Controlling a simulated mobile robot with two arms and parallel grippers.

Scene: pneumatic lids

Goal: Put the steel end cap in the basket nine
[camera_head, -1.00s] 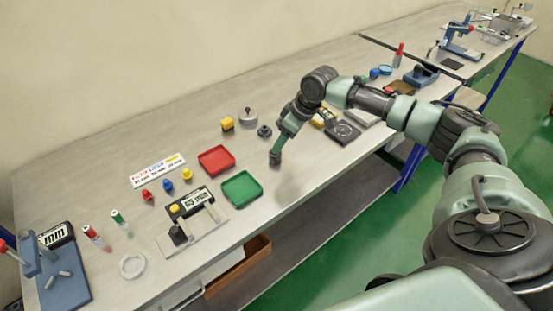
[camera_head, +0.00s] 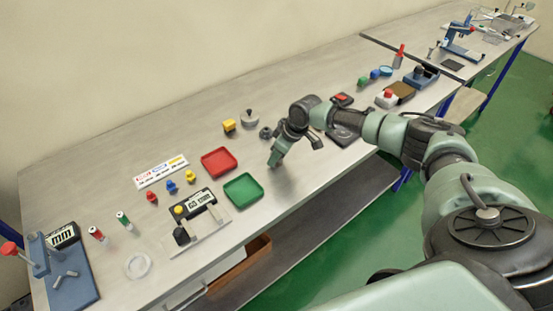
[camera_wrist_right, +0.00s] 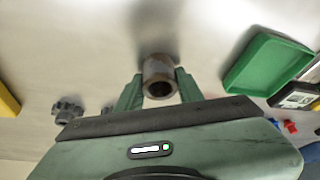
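A short hollow metal cylinder (camera_wrist_right: 158,72), brownish grey, looks like the steel end cap. It sits between the two green fingers of my right gripper (camera_wrist_right: 159,78) in the right wrist view, which appear shut against its sides with its open end toward the camera. In the head view the right gripper (camera_head: 274,161) points down over the bench, right of the green tray (camera_head: 243,188), and the cap does not show clearly. The green tray also shows in the right wrist view (camera_wrist_right: 262,65). No basket marked nine can be made out. My left gripper is not in view.
A red tray (camera_head: 218,161) lies beside the green tray. A dark gear-like knob (camera_head: 265,132), a grey lidded piece (camera_head: 250,117) and a yellow block (camera_head: 229,125) stand behind. A display device (camera_head: 195,203) is to the left. The bench's front edge is close to the gripper.

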